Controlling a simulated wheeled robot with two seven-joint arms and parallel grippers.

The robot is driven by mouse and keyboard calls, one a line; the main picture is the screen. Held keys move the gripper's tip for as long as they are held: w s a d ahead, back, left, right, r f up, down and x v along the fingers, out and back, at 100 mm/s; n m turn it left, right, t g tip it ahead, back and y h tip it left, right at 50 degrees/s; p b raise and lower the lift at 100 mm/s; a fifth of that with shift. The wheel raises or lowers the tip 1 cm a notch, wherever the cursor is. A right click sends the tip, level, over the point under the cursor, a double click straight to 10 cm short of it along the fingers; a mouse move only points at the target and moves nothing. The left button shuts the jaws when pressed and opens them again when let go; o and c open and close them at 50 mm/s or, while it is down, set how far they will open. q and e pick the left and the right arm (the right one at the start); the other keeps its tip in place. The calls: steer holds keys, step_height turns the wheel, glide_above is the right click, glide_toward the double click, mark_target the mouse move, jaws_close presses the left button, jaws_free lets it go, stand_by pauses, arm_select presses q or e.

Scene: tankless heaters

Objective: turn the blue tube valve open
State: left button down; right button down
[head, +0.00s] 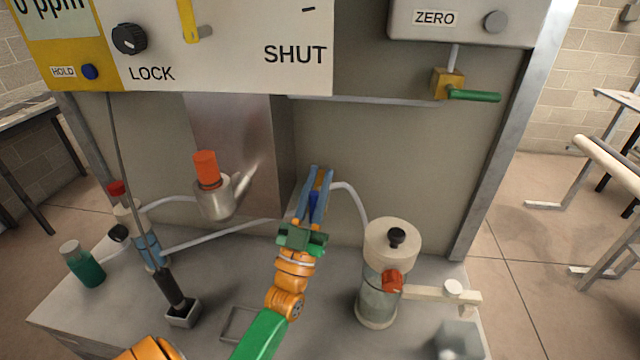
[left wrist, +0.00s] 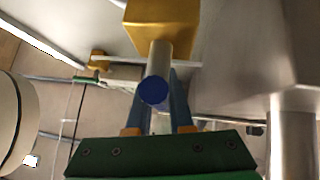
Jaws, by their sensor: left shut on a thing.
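My left gripper (head: 319,176) reaches up to the middle of the panel in the head view, its two blue-grey fingers pointing away. It is shut on the blue tube valve's handle (head: 314,206), whose dark blue part shows between the fingers. In the left wrist view the handle is a grey stem with a round blue end (left wrist: 153,90), sitting between the fingers (left wrist: 160,110). The stem runs to a brass valve body (left wrist: 163,24) just beyond. In the head view the fingers largely hide the valve body. My right gripper is not in view.
A brass valve with a green lever (head: 474,95) hangs at the upper right. A clear jar with a white lid (head: 391,240) stands right of my arm. A metal cup with an orange-red top (head: 206,170) is to the left. Pale tubes run close by the gripper.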

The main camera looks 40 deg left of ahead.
mark_target(312, 207)
arm_select(q)
steer(key=c, duration=0.8)
jaws_free()
steer(key=b+v, duration=0.3)
steer(key=v, duration=0.4)
steer(key=shift+w+a+f, duration=0.1)
